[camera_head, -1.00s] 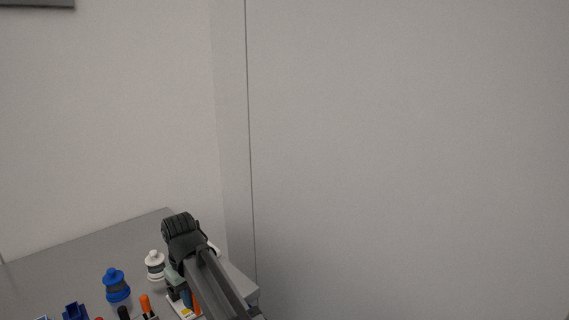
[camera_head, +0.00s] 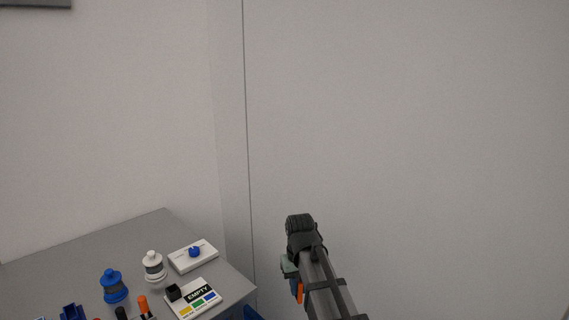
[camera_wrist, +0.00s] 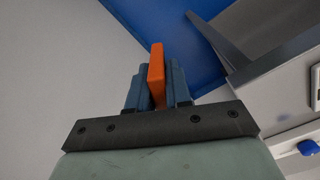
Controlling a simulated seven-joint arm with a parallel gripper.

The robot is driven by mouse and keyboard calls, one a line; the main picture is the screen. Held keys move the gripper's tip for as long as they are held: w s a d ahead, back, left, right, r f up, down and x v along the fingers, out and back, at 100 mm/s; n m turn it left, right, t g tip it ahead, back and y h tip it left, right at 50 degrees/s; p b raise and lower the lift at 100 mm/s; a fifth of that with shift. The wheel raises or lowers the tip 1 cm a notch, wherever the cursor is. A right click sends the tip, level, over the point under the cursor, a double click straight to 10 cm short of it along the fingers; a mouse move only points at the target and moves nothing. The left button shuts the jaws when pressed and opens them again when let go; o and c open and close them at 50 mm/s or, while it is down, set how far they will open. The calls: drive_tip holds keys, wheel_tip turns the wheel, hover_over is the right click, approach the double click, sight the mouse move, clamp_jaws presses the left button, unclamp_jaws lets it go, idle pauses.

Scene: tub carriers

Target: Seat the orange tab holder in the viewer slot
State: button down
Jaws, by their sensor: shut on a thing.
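My gripper (camera_wrist: 157,92) is shut on the orange tab holder (camera_wrist: 156,66), a thin flat piece standing out between the two blue-grey fingers in the wrist view. In the head view my gripper (camera_head: 294,277) hangs to the right of the table, clear of its edge, with the orange holder (camera_head: 300,291) showing as a small strip. On the table stand a white box with a blue knob (camera_head: 193,254) and a white panel marked EMPTY (camera_head: 198,303) with a black block (camera_head: 173,292) on it. I cannot tell which one has the viewer slot.
The grey table (camera_head: 75,253) also bears a white bottle (camera_head: 153,267), a blue bottle (camera_head: 113,287) and an orange-topped item (camera_head: 143,304). Something blue (camera_head: 251,313) is beside the table's right edge; a large blue surface (camera_wrist: 178,40) shows beyond the fingers in the wrist view.

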drive_tip(key=d+f+m, duration=0.2)
drive_tip(key=d+m, duration=0.1)
drive_tip(key=d, duration=1)
drive_tip(key=s+f, duration=0.7)
drive_tip(key=f, duration=0.2)
drive_tip(key=w+a+r+n, duration=0.25)
drive_tip(key=a+r, duration=0.25)
drive_tip(key=a, duration=0.4)
drive_tip(key=w+a+r+n, duration=0.1)
drive_tip(key=w+a+r, duration=0.35)
drive_tip(key=a, duration=0.35)
drive_tip(key=w+a+r+n, duration=0.25)
drive_tip(key=a+r, duration=0.35)
drive_tip(key=a, duration=0.3)
drive_tip(key=w+a+r+n, duration=0.1)
drive_tip(key=a+r, duration=0.2)
drive_tip(key=a, duration=1)
drive_tip(key=a+r, duration=0.3)
drive_tip(key=a, duration=0.9)
drive_tip(key=s+a+r+n, duration=0.1)
drive_tip(key=s+a, duration=0.4)
drive_tip(key=a, duration=0.7)
drive_tip(key=s+a+r, duration=0.1)
drive_tip(key=s+a, duration=0.5)
drive_tip(key=a, duration=0.6)
drive_tip(key=s+a+n, duration=0.1)
drive_tip(key=s+a, duration=1.9)
drive_tip(key=s, duration=0.1)
drive_tip(key=shift+a+f, duration=0.3)
drive_tip(key=shift+a, duration=0.1)
